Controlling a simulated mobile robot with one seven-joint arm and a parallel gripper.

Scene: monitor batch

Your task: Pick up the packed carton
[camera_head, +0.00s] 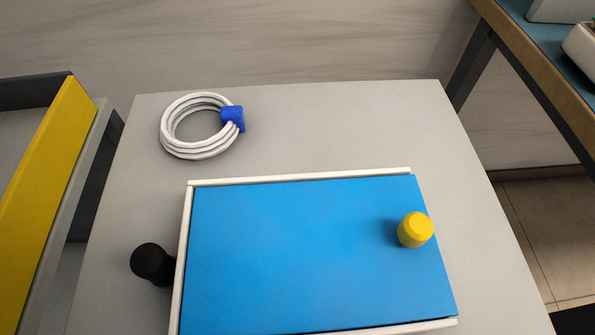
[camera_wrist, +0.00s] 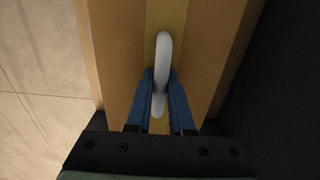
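The packed carton (camera_wrist: 208,50) shows in the wrist view as a brown box with a lighter tape strip down its middle. A white loop handle (camera_wrist: 161,55) stands up from it over the strip. My gripper (camera_wrist: 160,85) has its blue fingers close together, one on each side of the handle, and they appear to press on it. The carton's underside is out of view, so I cannot tell what it rests on. The head view shows neither the carton nor my gripper.
In the head view, a grey table (camera_head: 330,125) holds a white cable coil (camera_head: 190,150), a blue panel (camera_head: 300,260) in a white frame, a yellow knob (camera_head: 416,229) and a black knob (camera_head: 150,263). A yellow-sided bin (camera_head: 40,180) stands left. Tiled floor (camera_wrist: 45,80) lies left of the carton.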

